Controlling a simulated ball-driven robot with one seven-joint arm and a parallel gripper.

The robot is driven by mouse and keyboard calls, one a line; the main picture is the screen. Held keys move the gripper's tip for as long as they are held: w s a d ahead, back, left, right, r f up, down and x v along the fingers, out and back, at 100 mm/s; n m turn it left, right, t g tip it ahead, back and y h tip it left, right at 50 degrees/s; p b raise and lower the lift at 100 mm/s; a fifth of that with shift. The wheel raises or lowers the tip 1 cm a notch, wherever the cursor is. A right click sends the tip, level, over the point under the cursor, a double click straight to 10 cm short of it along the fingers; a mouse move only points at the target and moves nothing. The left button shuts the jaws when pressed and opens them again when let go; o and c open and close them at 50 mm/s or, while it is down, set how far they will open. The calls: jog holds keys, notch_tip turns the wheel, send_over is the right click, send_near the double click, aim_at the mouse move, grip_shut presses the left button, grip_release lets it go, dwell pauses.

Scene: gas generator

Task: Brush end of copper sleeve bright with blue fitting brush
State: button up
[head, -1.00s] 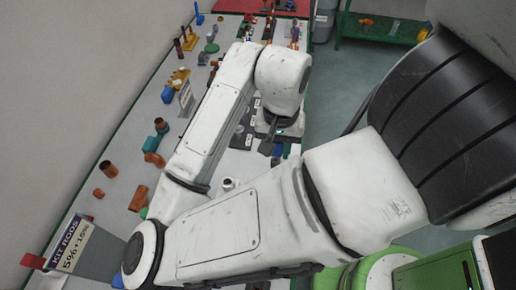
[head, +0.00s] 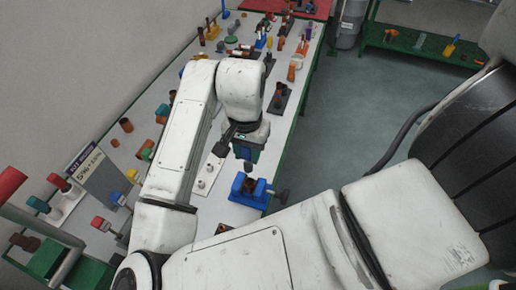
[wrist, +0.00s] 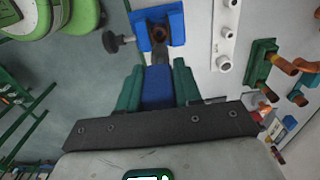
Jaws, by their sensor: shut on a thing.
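The copper sleeve (head: 250,185) sits in a blue clamp (head: 238,190) near the table's front edge. In the wrist view the sleeve's dark open end (wrist: 159,33) shows between the blue clamp's jaws (wrist: 176,27). My gripper (head: 246,153) is above and just behind the clamp in the head view. In the wrist view its green fingers (wrist: 158,90) are shut on the blue handle of the fitting brush (wrist: 158,86). The brush's narrow grey-brown end (wrist: 161,57) points at the sleeve's opening. I cannot tell whether it touches the sleeve.
A dark clamp knob (head: 281,195) juts out beside the clamp. A white plate with round fittings (head: 205,178) lies to its left. Several copper pieces and coloured tools stand along the table. Open floor (head: 345,130) lies to the right.

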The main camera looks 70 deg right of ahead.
aim_at(249, 171)
dwell(0.3)
jog(key=shift+f+b, duration=2.2)
jog(key=shift+f, duration=0.6)
jog(key=shift+f, duration=0.25)
jog(key=shift+f+b, duration=0.35)
jog(key=shift+b, duration=0.05)
jog(key=shift+f+b, duration=0.85)
jog(key=shift+f, duration=0.3)
jog(key=shift+r, duration=0.15)
